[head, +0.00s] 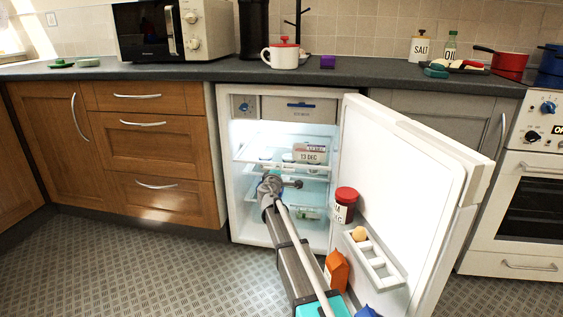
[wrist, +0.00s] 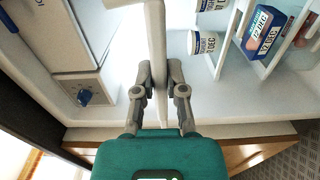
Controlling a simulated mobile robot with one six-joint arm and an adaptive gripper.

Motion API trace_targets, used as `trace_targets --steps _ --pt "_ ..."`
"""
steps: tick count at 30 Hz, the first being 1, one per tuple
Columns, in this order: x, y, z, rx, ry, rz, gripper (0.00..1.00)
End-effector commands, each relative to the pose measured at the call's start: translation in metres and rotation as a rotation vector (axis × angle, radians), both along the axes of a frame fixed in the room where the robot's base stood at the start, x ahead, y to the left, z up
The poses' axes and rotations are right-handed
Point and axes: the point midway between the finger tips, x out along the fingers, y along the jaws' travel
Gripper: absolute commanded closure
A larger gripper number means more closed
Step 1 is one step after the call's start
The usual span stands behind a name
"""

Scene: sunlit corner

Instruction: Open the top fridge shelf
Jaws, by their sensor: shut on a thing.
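The fridge (head: 223,150) stands with its door (head: 417,170) wide open to the right. The top shelf (head: 245,159) is a clear sheet with a pale rim, below the freezer box. My gripper (head: 292,183) reaches into the fridge at about shelf height; its fingers are small and partly hidden by my arm there. In the wrist view my gripper (wrist: 160,75) is shut on the long white rim of the top shelf (wrist: 157,30), one finger on each side.
A carton marked with a date (head: 310,153) and white pots (wrist: 205,43) are inside the fridge. Drawers (head: 158,148) are to the left.

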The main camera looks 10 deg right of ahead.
Motion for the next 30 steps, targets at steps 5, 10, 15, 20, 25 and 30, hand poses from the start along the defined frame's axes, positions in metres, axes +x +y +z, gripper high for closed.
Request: trace_targets --steps 5,10,15,20,25,30 --pt "-0.048 0.014 0.000 0.001 0.000 0.001 1.00" --pt "-0.074 0.022 0.000 0.001 0.000 -0.001 1.00" --pt "-0.086 0.027 0.000 0.001 0.000 -0.002 1.00" --pt "-0.090 0.028 0.000 0.001 0.001 -0.002 1.00" --pt "-0.090 0.028 0.000 0.001 0.001 -0.001 1.00" --pt "-0.091 0.028 -0.001 0.001 0.001 -0.001 0.73"
